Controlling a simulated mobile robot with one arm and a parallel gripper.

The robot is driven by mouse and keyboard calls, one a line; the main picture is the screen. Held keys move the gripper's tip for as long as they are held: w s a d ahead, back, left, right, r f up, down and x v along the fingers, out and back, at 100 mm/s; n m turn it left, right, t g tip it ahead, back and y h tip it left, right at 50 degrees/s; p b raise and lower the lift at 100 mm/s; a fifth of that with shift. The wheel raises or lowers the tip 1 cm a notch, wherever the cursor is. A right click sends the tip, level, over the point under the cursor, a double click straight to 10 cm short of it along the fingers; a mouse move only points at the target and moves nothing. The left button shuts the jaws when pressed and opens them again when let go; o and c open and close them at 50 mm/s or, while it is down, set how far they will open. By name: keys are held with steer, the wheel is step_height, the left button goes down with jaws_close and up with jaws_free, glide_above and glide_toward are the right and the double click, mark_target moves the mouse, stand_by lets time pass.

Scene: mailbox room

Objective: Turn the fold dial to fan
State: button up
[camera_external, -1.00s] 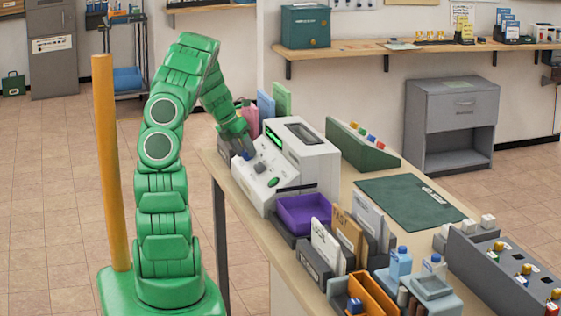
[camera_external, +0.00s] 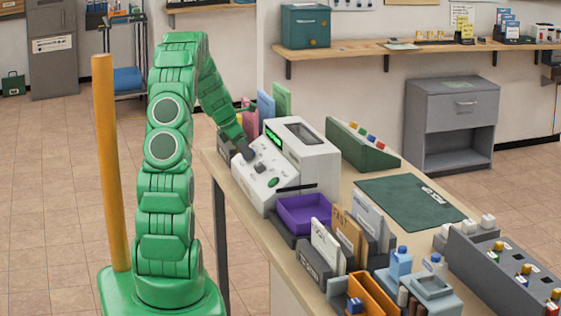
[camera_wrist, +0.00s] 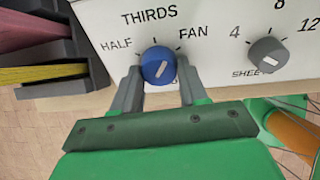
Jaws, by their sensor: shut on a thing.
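The fold dial (camera_wrist: 159,66) is a blue round knob on the front panel of the white machine (camera_external: 312,163). Labels HALF, THIRDS and FAN run around it from left to right in the wrist view. Its pale pointer line leans up and to the right, roughly toward the FAN side. My gripper (camera_wrist: 160,85) has one finger on each side of the dial and is shut on it. In the external view my gripper (camera_external: 246,153) is at the left of the sloped panel and hides the dial there.
A grey sheet dial (camera_wrist: 267,55) with numbers sits to the right of the fold dial. Coloured folders (camera_wrist: 45,74) stand in a dark rack close to the left. A purple tray (camera_external: 304,212) sits before the machine. A green sloped box (camera_external: 362,146) stands behind it.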

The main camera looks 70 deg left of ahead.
steer(key=shift+m, duration=2.1)
steer(key=o, duration=1)
steer(key=shift+o, duration=0.2)
steer(key=v, duration=0.7)
steer(key=shift+s+d+r, duration=0.15)
steer(key=shift+s+r, duration=0.15)
